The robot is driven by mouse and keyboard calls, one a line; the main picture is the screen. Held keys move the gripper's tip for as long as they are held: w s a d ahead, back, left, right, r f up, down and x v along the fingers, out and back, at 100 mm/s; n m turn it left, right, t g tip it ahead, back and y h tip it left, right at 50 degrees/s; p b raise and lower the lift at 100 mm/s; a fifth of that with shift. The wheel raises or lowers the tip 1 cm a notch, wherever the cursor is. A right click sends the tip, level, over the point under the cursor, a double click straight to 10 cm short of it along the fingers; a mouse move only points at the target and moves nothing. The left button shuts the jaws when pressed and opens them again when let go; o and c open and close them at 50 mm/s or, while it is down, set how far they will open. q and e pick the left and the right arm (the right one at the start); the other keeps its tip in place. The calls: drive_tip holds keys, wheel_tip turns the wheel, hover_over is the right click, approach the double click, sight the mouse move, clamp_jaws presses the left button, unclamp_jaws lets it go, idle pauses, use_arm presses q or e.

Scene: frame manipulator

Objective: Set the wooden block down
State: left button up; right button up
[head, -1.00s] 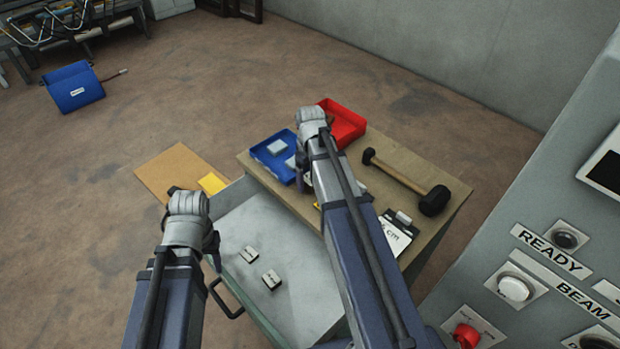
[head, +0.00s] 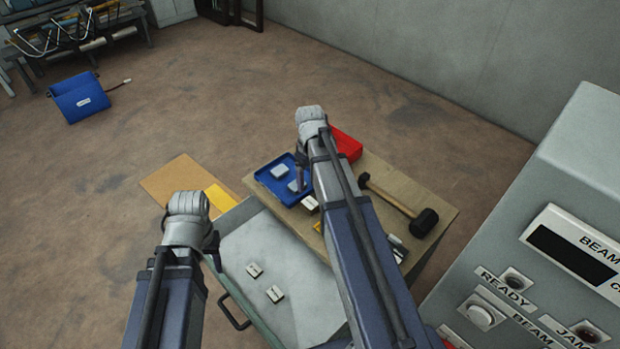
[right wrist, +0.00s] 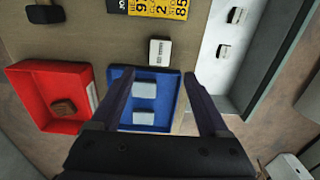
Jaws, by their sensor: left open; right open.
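A brown block (right wrist: 64,107), which looks like the wooden block, lies inside the red tray (right wrist: 38,78) in the right wrist view. In the head view the red tray (head: 348,146) is partly behind my right arm and the block is hidden. My right gripper (right wrist: 160,78) is open, with nothing held between its fingers, over the blue tray (right wrist: 172,100); in the head view it (head: 302,178) points down beside that tray. My left gripper (head: 213,248) is left of the open drawer (head: 295,300); its fingers are mostly hidden by its wrist.
Two pale blocks (right wrist: 144,103) lie in the blue tray, and a labelled white block (right wrist: 159,52) lies beside it. A black mallet (head: 424,222) lies on the bench. Two small blocks (head: 254,270) sit in the drawer. A control cabinet (head: 560,200) stands at the right.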

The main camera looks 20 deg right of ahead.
use_arm(q)
drive_tip(key=shift+r, duration=0.2)
use_arm(e)
drive_tip(key=s+a, duration=0.8)
drive_tip(key=a, duration=0.3)
drive_tip(key=s+a+h, duration=0.1)
drive_tip(key=s+a, duration=0.6)
drive_tip(key=a, duration=0.4)
drive_tip(key=shift+s+r, duration=0.3)
drive_tip(key=shift+s, duration=0.05)
drive_tip(key=shift+a, duration=0.1)
